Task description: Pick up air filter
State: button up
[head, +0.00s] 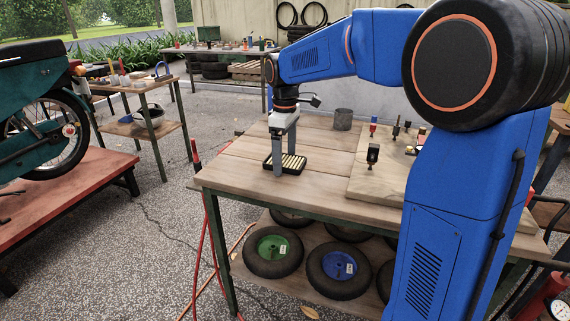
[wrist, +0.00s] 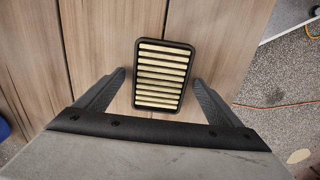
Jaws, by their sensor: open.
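The air filter (head: 293,165) is a flat black-framed rectangle with pale yellow pleats, lying on the wooden table top (head: 232,176) near its left front part. My gripper (head: 285,168) points down over the filter, and its fingers look close to table height. In the wrist view the air filter (wrist: 162,76) lies flat between and just beyond the two finger tips. The open gripper (wrist: 159,78) has one finger on each side of it, with a gap on both sides. Nothing is held.
A wooden board (head: 378,184) with several small tools lies to the right of the filter. Tyres with a green hub (head: 272,247) and a blue hub (head: 338,265) lie on the lower shelf. The table around the filter is clear.

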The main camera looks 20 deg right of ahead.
jog(key=c, duration=1.3)
jog(key=shift+r, duration=0.15)
